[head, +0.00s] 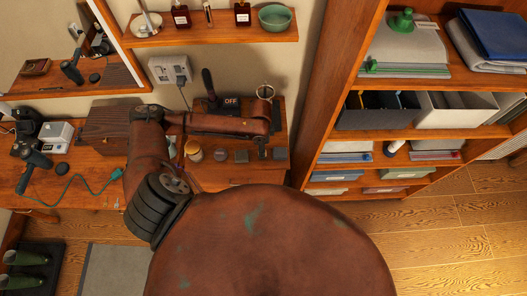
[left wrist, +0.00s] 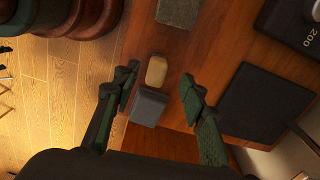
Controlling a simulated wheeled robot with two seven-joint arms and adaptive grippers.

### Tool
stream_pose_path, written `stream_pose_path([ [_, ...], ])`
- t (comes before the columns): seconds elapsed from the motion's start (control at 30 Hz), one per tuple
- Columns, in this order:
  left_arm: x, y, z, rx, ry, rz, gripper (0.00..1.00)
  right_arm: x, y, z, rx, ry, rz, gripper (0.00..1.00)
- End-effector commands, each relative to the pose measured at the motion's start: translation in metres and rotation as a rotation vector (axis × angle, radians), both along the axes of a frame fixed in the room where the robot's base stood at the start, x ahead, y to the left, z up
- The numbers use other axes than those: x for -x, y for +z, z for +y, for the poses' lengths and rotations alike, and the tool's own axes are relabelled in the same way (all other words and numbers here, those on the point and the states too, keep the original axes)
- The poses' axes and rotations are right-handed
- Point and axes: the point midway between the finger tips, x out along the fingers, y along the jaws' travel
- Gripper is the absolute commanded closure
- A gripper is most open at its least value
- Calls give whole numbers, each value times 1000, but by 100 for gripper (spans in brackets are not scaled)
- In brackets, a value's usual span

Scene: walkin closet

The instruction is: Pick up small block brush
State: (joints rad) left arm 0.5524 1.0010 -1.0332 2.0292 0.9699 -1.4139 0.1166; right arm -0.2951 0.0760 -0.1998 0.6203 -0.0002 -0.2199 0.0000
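Between the spread fingers of my left gripper, in the left wrist view (left wrist: 158,95), lie a small tan rounded piece (left wrist: 156,70) and a grey block (left wrist: 148,106). They touch or nearly touch on the wooden desk near its front edge, and look like the small block brush; I cannot tell if they are one piece. My left gripper is open above them, with nothing held. In the head view the left gripper (head: 262,148) points down at the desk's right end, partly covering this spot; a dark grey block (head: 279,153) shows beside it. My right gripper is not in view.
A black flat pad (left wrist: 255,103) lies beyond the right finger in the wrist view. A tall wooden shelf unit (head: 335,90) rises to the right.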

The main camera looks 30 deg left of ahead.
Motion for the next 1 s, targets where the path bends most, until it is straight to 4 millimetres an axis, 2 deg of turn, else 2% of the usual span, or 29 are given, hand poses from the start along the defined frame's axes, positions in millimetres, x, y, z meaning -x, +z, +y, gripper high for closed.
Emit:
stream_pose_path([
  [0.1, 0, -11, -3, 2, 0, 1, 61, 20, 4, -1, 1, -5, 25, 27],
  [0.23, 0, -31, -7, 1, 1, 1, 61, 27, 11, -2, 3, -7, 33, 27],
  [0.4, 0, -51, -5, -1, 2, -1, 61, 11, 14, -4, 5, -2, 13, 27],
  [0.53, 0, -54, -5, 0, 1, -1, 61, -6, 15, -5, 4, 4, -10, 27],
  [0.67, 0, -54, -5, 0, 1, -1, 61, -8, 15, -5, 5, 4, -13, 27],
  [1.0, 0, -54, -5, 0, 2, -1, 83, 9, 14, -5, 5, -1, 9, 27],
])
